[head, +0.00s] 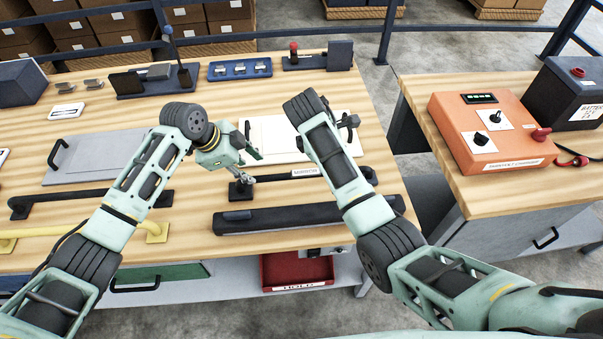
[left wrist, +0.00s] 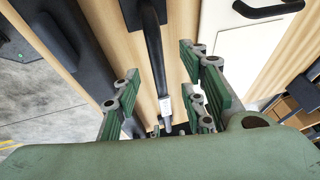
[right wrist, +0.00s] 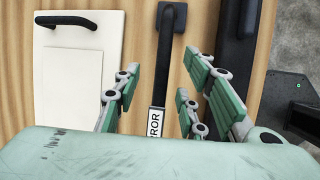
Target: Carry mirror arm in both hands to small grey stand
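The mirror arm (head: 275,178) is a dark bar with black end feet and a white label, lying on the wooden bench. My left gripper (head: 250,165) is open above its left end. In the left wrist view the bar (left wrist: 154,55) runs between the spread fingers (left wrist: 160,105). My right gripper is mostly hidden behind its own arm in the head view. In the right wrist view its fingers (right wrist: 165,95) are open on either side of the labelled bar (right wrist: 168,65). Neither gripper visibly touches it. I cannot tell which object is the small grey stand.
A long dark bar (head: 285,220) lies in front of the mirror arm. A white panel (head: 270,135) with a black handle lies behind it, and a grey panel (head: 95,155) to the left. Dark fixtures (head: 320,58) stand farther back. An orange tester box (head: 490,130) is on the right bench, across a gap.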

